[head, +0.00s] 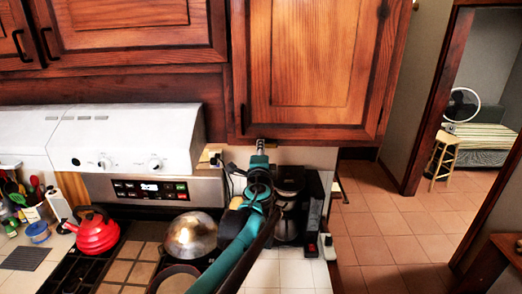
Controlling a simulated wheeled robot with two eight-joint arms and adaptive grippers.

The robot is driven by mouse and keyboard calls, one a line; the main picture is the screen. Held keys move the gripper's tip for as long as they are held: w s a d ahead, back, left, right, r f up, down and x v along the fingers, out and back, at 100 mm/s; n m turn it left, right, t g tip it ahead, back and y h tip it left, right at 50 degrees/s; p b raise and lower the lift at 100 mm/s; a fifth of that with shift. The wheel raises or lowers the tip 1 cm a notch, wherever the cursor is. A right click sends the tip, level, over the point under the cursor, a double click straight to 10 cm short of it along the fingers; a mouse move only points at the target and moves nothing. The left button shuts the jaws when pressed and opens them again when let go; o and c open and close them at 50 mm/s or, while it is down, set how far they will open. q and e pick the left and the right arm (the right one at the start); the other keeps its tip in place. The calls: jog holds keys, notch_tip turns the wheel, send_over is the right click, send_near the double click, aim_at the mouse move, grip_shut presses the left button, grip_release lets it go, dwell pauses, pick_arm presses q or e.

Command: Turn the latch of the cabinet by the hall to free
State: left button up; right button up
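The wooden cabinet by the hall (312,55) hangs at the upper middle, left of the doorway, with its door shut. A dark handle (242,118) is at the door's lower left edge. My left gripper (259,146) is at the cabinet's bottom edge, just right of and below the handle. My teal arm reaches up to it from below. The fingertips are small and seen from behind, so I cannot tell whether they are open or touch the cabinet. I cannot make out the latch; the gripper may hide it. My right gripper is not in view.
A black coffee maker (289,200) stands on the counter close to my arm. A pan with a metal lid (191,236) and a red kettle (95,232) are on the stove to the left. The hall floor (375,225) is open on the right.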

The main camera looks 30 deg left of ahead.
pick_arm(q)
jog(key=shift+o, duration=0.6)
jog(key=v, duration=1.2)
jog(key=shift+s+a+f, duration=0.1)
jog(key=s+d+f+n+g+h+b, duration=0.3)
jog(key=f+b, duration=0.4)
jog(key=f, duration=0.6)
jog(key=s+d+f+n+g+h+b, duration=0.1)
jog(key=s+d+f+n+b, duration=0.4)
jog(key=f, duration=0.8)
jog(key=s+d+f+n+g+h+b, duration=0.2)
jog(key=s+f+b, duration=0.2)
jog(key=f+b, duration=0.65)
jog(key=s+d+f+n+g+h+b, duration=0.1)
jog(key=s+d+f+g+h, duration=0.1)
jog(key=d+f, duration=0.6)
notch_tip(320, 180, down, 3)
jog(key=s+h, duration=0.1)
jog(key=s, duration=0.1)
jog(key=shift+s+d+r+h, duration=0.25)
jog(key=shift+s+h, duration=0.05)
jog(key=shift+c, duration=0.3)
